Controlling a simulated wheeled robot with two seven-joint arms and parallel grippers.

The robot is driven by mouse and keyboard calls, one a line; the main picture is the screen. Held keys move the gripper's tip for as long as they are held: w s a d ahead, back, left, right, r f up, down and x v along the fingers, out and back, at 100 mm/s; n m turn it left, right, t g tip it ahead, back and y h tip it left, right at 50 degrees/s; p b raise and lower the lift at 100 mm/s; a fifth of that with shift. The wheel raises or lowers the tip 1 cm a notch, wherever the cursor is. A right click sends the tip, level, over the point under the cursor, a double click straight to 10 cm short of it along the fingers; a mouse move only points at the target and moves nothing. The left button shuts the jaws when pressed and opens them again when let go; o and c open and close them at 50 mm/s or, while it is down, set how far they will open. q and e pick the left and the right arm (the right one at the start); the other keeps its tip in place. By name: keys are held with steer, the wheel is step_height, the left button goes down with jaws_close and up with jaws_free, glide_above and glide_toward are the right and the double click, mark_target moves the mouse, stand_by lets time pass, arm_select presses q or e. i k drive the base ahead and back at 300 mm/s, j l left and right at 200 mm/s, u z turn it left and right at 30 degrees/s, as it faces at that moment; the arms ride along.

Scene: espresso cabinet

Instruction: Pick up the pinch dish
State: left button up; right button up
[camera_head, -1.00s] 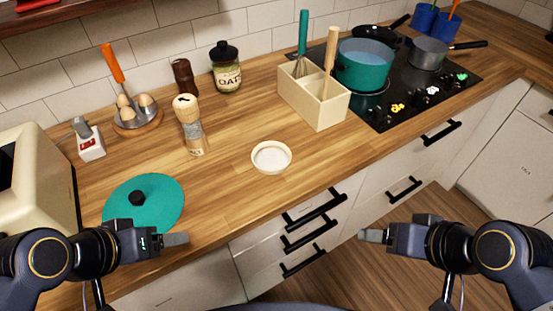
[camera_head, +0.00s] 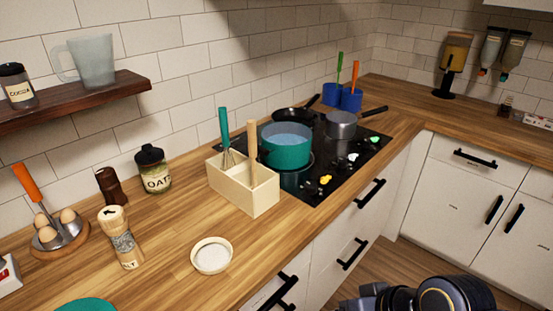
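The pinch dish (camera_head: 212,255) is a small round cream bowl with white contents. It stands upright on the wooden counter (camera_head: 185,287), close to the front edge, below the utensil box and right of the salt grinder. Nothing touches it. My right arm shows only in part at the bottom right, over the floor and away from the dish; its fingers cannot be made out clearly. My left gripper is outside the picture.
A salt grinder (camera_head: 121,238) stands left of the dish. A utensil box (camera_head: 243,185) with a whisk and wooden tool stands behind it. A teal pot (camera_head: 286,148) sits on the hob. A teal lid (camera_head: 86,306) shows at the bottom left. Counter around the dish is clear.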

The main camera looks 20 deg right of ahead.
mark_target(212, 256)
steer(key=i+l+u, duration=0.1)
steer(key=l, duration=0.55)
steer(key=i+l+u, duration=0.1)
steer(key=l, duration=0.55)
steer(key=i+l, duration=0.1)
steer(key=l, duration=0.55)
steer(key=l+u, duration=0.1)
steer(key=u, duration=1.3)
